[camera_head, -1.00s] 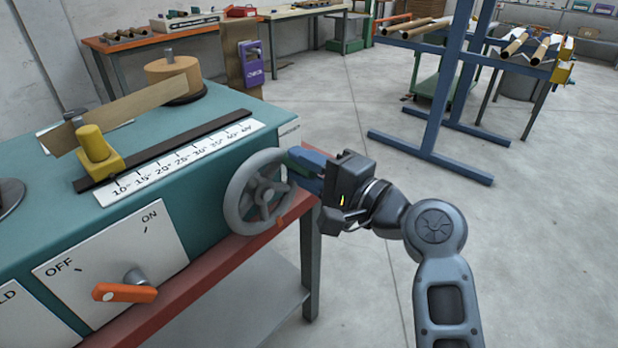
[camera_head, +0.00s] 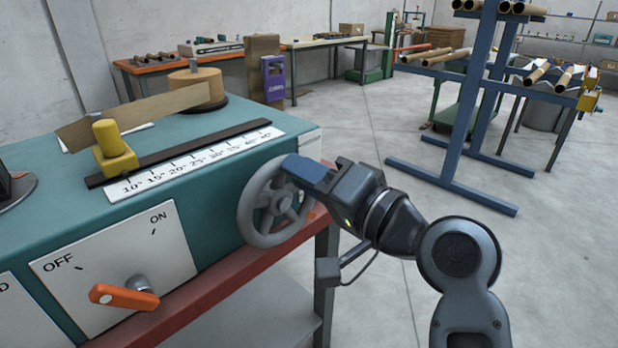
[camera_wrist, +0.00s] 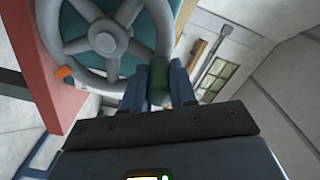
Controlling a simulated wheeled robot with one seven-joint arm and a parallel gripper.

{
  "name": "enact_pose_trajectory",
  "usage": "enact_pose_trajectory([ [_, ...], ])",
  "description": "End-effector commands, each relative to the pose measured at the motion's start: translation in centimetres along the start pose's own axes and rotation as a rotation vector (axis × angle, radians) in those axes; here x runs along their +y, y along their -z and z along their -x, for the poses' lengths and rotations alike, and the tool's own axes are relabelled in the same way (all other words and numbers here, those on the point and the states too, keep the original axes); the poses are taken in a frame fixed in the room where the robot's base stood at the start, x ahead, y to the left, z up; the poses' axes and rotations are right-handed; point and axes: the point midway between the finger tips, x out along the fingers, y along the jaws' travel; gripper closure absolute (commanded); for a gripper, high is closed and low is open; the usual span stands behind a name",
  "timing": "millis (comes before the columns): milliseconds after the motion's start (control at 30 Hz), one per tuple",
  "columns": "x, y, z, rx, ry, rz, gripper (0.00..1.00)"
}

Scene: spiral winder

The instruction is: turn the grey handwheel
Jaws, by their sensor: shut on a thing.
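The grey handwheel (camera_head: 245,213) is on the end face of the teal machine, at the middle of the head view. In the wrist view the grey handwheel (camera_wrist: 107,38) fills the upper left. My gripper (camera_head: 303,170) is at the wheel's upper right rim. In the wrist view my gripper (camera_wrist: 160,78) has its two fingers on either side of the wheel's dark green handle (camera_wrist: 159,82), shut on it. The fingers mostly hide the handle in the head view.
An orange lever (camera_head: 125,297) sits on the OFF/ON panel, left of the wheel. A yellow block (camera_head: 115,162) stands by the angle scale (camera_head: 190,163) on the machine top. A blue rack (camera_head: 470,130) stands at the back right. The floor beside my arm is clear.

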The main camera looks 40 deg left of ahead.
Motion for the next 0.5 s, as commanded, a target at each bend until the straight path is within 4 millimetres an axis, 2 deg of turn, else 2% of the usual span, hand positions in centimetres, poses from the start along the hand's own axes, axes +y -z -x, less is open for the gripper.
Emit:
enact_pose_trajectory([
  [433, 0.21, -0.26, 0.01, -0.005, -0.003, 0.004, 1.0],
  [467, 0.21, -0.26, 0.01, -0.005, -0.003, 0.004, 0.71],
  [500, 0.19, -0.25, 0.01, -0.005, -0.003, 0.004, 0.67],
])
